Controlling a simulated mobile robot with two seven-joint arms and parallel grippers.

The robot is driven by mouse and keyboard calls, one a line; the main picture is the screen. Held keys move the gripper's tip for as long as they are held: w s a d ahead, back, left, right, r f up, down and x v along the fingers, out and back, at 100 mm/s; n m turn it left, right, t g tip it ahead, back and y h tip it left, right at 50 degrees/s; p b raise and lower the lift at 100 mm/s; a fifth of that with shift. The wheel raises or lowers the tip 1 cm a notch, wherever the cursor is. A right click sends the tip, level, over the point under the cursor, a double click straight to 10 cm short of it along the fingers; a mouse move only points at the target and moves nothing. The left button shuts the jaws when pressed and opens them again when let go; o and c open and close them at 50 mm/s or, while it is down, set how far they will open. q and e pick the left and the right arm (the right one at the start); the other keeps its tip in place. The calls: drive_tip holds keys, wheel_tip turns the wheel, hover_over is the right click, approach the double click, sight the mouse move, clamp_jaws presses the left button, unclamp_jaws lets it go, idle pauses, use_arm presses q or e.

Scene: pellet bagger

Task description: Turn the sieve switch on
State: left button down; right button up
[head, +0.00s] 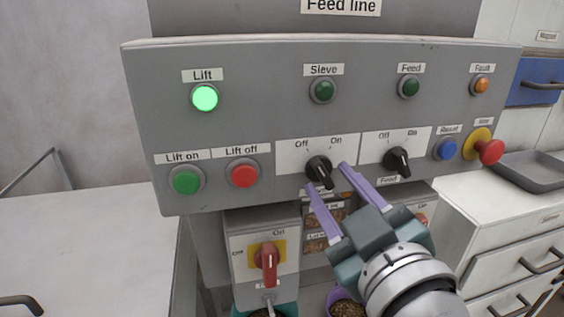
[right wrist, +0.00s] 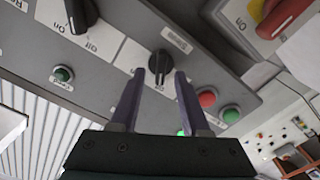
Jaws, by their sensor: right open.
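The sieve switch is a black rotary knob (head: 319,172) on the grey panel (head: 240,120), below "Off" and "On" marks. Its bar slants from upper left to lower right, the upper end on the Off side. The sieve lamp (head: 323,90) above it is dark green and unlit. My right gripper (head: 326,176) is open, its purple fingertips on either side of the knob. In the right wrist view the knob (right wrist: 158,62) shows between and just beyond the fingertips (right wrist: 159,75); I cannot tell whether they touch it. My left gripper is not in view.
The similar feed knob (head: 397,161) is close on the right. The lift-on (head: 187,180) and lift-off (head: 243,173) buttons are on the left. The lift lamp (head: 204,98) glows green. A red stop button (head: 490,151) sticks out at right. A red-handled switch (head: 267,262) is below.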

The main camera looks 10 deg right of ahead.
drive_tip(key=shift+w, duration=0.9)
drive_tip(key=shift+c, duration=0.2)
clamp_jaws()
